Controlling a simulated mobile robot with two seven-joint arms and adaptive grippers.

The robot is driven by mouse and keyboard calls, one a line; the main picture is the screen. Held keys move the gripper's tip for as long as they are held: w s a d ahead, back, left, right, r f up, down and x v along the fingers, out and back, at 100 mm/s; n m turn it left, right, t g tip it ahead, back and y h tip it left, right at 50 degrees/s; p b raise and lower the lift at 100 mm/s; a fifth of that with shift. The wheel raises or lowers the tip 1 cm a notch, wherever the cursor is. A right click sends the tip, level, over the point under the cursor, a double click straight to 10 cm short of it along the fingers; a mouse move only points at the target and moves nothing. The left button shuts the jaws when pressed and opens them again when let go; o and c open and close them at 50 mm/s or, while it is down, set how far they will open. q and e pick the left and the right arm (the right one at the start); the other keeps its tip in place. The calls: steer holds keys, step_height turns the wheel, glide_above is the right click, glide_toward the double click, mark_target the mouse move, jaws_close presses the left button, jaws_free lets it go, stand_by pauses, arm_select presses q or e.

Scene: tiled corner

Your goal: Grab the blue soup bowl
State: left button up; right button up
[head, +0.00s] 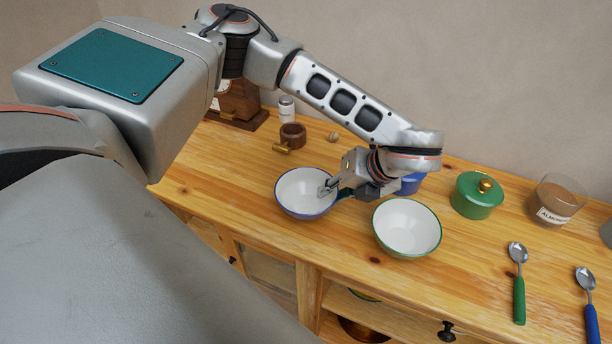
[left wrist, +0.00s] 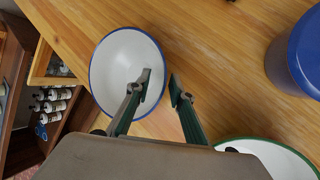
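The blue-rimmed soup bowl (head: 300,193), white inside, sits upright on the wooden counter. It also shows in the left wrist view (left wrist: 112,65). My left gripper (head: 334,190) is at the right side of this bowl. In the left wrist view my left gripper (left wrist: 160,78) has its fingers apart, one over the inside of the bowl and one outside its rim. The rim runs between the fingertips; I cannot tell whether either finger touches it. My right gripper is in neither view.
A green-rimmed bowl (head: 408,228) stands close on the right. A blue pot (head: 411,184) is partly hidden behind my left gripper. A green lidded pot (head: 474,197), an almond jar (head: 556,200) and two spoons lie farther right. A brown wooden cup (head: 292,135) stands behind.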

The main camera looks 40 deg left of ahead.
arm_select(q)
steer(key=shift+a+f, duration=0.2)
steer(key=shift+f, duration=0.2)
steer(key=shift+c, duration=0.3)
jaws_close()
steer(key=shift+r, duration=0.1)
